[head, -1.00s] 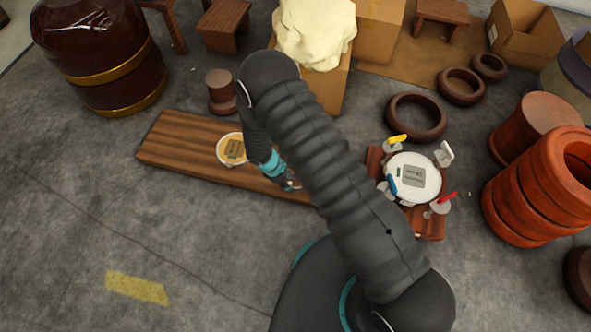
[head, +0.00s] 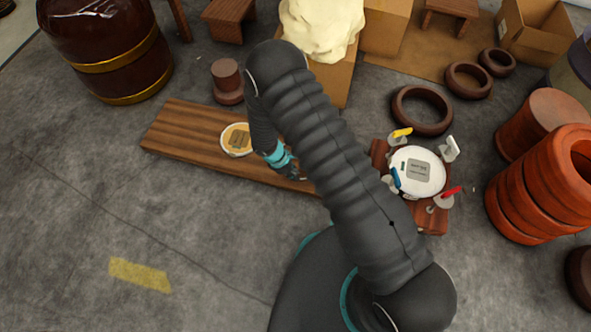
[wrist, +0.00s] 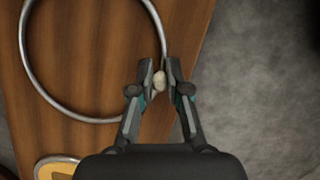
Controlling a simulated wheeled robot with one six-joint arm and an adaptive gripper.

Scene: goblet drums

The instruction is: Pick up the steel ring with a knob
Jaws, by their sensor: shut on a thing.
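The steel ring (wrist: 35,83) shows in the wrist view as a thin grey hoop over the brown wooden board (wrist: 88,135), cut off at the top edge. Its pale knob (wrist: 159,80) sits on the ring's right side. My gripper (wrist: 160,78) is shut on the knob, with one fingertip on each side of it. In the head view my gripper is mostly hidden behind my arm, over the right part of the board (head: 178,125), and I cannot make out the ring there. Whether the ring touches the board or is just above it I cannot tell.
A round tan-centred disc (head: 238,139) lies on the board. To the right, a white drum head (head: 417,172) with coloured clamps sits on a wooden stand. Orange stacked rings (head: 540,185) stand further right.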

